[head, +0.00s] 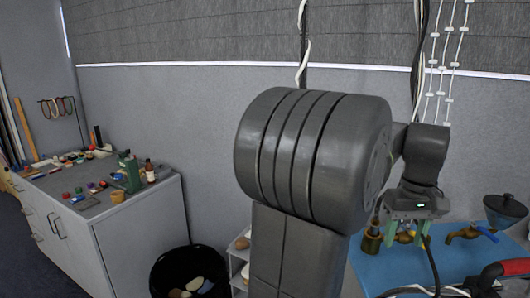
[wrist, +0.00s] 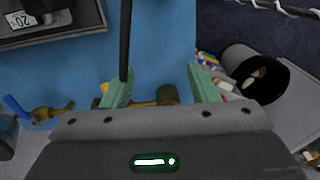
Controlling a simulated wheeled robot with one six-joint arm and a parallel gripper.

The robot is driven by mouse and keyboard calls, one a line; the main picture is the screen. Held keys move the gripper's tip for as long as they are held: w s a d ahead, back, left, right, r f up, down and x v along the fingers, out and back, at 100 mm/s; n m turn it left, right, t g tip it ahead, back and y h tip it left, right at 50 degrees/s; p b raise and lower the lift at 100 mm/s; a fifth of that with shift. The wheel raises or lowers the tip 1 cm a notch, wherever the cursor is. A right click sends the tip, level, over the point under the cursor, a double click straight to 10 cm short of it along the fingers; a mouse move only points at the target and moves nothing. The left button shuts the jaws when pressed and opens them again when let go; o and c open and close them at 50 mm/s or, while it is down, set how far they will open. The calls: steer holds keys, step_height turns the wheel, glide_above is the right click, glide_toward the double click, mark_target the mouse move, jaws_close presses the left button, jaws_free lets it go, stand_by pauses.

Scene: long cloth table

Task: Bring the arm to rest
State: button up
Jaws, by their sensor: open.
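My gripper (head: 406,236) is at the right in the head view, low over the blue cloth table (head: 400,268). Its green fingers stand apart and point down. In the wrist view my gripper (wrist: 163,84) is open. A brass fitting (wrist: 167,94) shows between and beyond the fingers, partly hidden by the gripper body. I see nothing clamped in the jaws. In the head view a brass cylinder (head: 371,241) stands just left of the fingers. My large grey arm link fills the middle of the head view and hides part of the table.
A brass tap with a blue handle (head: 464,233) and a dark funnel-shaped cup (head: 505,213) are right of the gripper. A red-handled tool (head: 514,267) lies nearer. A black bin (head: 172,275) stands on the floor left of the table. A cluttered grey cabinet (head: 142,228) is further left.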

steer(key=f, duration=0.9)
steer(key=shift+s+f+p, duration=0.1)
steer(key=shift+s+p, duration=0.1)
steer(key=shift+p, duration=0.1)
steer(key=shift+r, duration=1.2)
